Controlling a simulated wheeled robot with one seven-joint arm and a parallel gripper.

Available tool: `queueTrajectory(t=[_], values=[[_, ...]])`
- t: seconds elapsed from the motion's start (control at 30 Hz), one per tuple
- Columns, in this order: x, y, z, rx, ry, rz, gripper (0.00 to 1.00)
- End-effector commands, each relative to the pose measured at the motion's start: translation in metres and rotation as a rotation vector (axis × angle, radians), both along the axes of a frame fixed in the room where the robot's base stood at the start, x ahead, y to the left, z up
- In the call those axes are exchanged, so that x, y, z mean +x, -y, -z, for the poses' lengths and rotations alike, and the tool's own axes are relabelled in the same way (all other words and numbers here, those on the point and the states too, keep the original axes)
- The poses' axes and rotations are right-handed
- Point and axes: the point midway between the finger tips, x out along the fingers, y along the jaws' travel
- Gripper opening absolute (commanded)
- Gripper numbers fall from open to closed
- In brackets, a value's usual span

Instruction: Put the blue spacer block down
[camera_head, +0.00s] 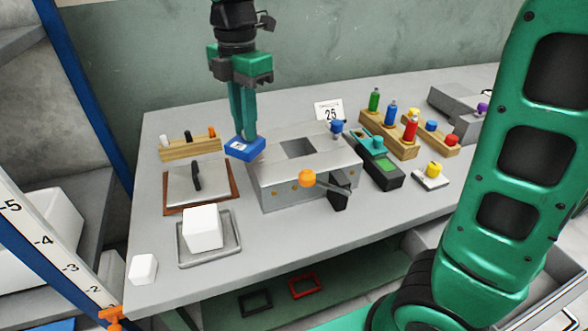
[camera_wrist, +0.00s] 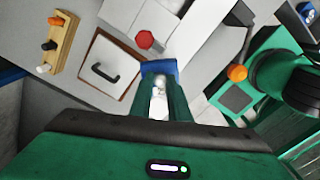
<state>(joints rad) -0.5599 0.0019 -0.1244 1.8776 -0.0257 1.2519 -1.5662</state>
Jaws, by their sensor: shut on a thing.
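The blue spacer block (camera_head: 241,150) is between the fingertips of my gripper (camera_head: 243,134), slightly tilted in the head view. My gripper points down and is shut on it. The block appears beside the upper left corner of the grey metal press box (camera_head: 290,193), which has a square opening in its top. I cannot tell whether the block touches anything below. In the wrist view the block (camera_wrist: 160,67) shows as a blue bar at the tips of the green fingers (camera_wrist: 160,95), which hide part of it.
Left of the press is a plate with a black handle (camera_head: 197,176) on a brown base. A peg rack (camera_head: 190,149) stands behind it. A white block (camera_head: 203,228) sits on a tray in front. An orange-knobbed lever (camera_head: 307,178) juts from the press. Bottle racks (camera_head: 388,132) stand right.

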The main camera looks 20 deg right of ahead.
Motion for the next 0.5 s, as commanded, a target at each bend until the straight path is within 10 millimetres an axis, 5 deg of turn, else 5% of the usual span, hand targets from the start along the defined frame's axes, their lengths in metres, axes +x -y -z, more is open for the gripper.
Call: queueTrajectory(t=[0.5], values=[[0.048, 0.091, -0.021, 0.000, 0.010, -0.566, 0.00]])
